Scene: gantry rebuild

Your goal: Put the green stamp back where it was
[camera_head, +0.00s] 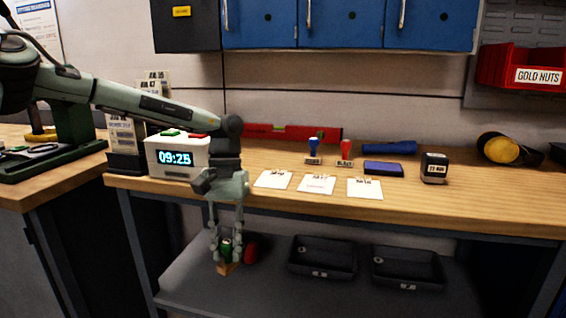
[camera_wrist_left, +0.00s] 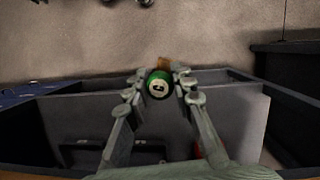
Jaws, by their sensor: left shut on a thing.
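The green stamp (camera_wrist_left: 159,86) is held between the fingers of my left gripper (camera_wrist_left: 158,88), its round green top facing the left wrist camera. In the head view my left gripper (camera_head: 226,250) points down in front of the bench's front edge, with the green stamp (camera_head: 226,246) between its fingertips. A tan part shows at the stamp's lower end. A blue stamp (camera_head: 313,147) and a red stamp (camera_head: 346,149) stand upright on the bench (camera_head: 440,205), with a gap to the left of the blue one. My right gripper is not in view.
Three white cards (camera_head: 316,184) lie near the bench's front, with a blue ink pad (camera_head: 383,168) and a black dater (camera_head: 434,168) to their right. A clock box (camera_head: 177,155) stands left. Black trays (camera_head: 322,257) and a red object (camera_head: 251,248) are lower down.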

